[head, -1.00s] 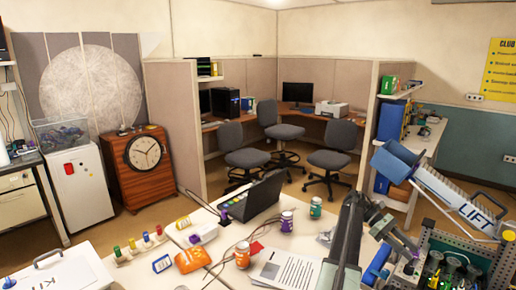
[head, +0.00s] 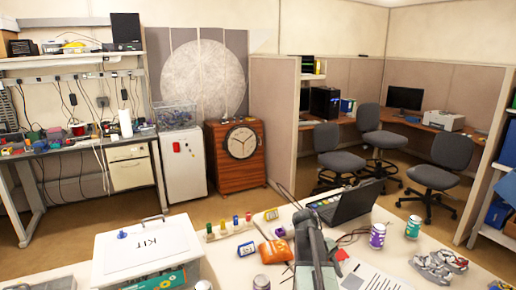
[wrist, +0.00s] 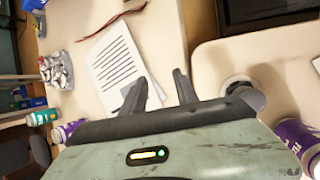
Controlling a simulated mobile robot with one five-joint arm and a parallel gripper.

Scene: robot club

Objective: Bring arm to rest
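My gripper (wrist: 160,82) shows in the wrist view with its two dark fingers apart and nothing between them. It is over the pale table (wrist: 205,30), with a printed sheet (wrist: 108,58) to the left of the fingers. In the head view my arm (head: 315,250) rises from the bottom edge over the table, in front of the laptop. My fingertips cannot be made out clearly there.
The table holds a laptop (head: 348,203), a purple can (head: 377,236), a green can (head: 413,227), an orange pouch (head: 275,251) and a white KIT case (head: 145,250). Grey chairs (head: 430,178) stand behind. Open floor lies at the left, before the workbench (head: 75,143).

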